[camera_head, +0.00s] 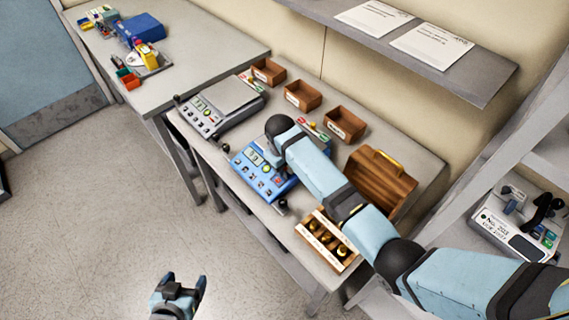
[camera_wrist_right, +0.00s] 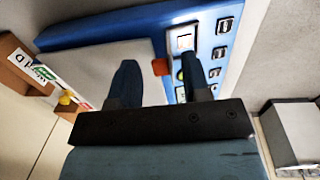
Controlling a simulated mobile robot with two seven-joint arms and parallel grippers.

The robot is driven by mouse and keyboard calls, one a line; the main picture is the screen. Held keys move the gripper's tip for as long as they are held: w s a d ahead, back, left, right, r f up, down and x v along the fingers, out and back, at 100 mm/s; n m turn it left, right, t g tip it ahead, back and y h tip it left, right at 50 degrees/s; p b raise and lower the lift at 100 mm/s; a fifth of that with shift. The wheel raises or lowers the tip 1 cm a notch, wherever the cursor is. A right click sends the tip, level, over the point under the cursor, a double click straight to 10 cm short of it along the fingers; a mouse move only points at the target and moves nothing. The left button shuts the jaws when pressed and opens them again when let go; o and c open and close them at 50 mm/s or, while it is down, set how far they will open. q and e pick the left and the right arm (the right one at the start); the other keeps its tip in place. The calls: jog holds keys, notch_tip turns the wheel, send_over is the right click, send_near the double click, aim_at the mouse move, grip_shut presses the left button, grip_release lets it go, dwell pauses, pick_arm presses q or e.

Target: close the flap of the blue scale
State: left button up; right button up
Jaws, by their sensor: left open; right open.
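The blue scale (camera_head: 262,182) stands on the lower bench, its front panel with display and buttons facing the aisle. My right arm covers much of its top in the head view. In the right wrist view the blue scale (camera_wrist_right: 220,55) shows its pale plate and button panel. My right gripper (camera_wrist_right: 158,72) is open over the scale, with a small red-orange tab (camera_wrist_right: 160,67) between its fingers. I cannot tell whether the fingers touch the scale or how the flap stands. My left gripper (camera_head: 184,283) is open and empty above the floor, away from the bench.
A grey scale (camera_head: 220,102) stands left of the blue one. Wooden bins (camera_head: 301,95) line the back of the bench. A wooden box of brass weights (camera_head: 328,240) and a larger wooden case (camera_head: 380,180) are to the right. A shelf (camera_head: 420,42) overhangs the back.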

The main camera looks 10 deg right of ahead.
grip_shut()
jog(key=shift+a+r+h, duration=0.1)
jog(key=shift+h, duration=0.2)
jog(key=shift+s+a+t+h, duration=0.35)
jog(key=shift+a+t+h, duration=0.15)
jog(key=shift+t+h, duration=0.4)
jog(key=shift+s+a+f+t+h, duration=0.2)
jog(key=shift+a+t+h, duration=0.25)
jog(key=shift+h, duration=0.4)
jog(key=shift+s+a+f+t+h, duration=0.1)
jog(key=shift+s+a+t+h, duration=0.15)
jog(key=shift+t+h, duration=0.45)
jog(key=shift+h, duration=0.25)
grip_release()
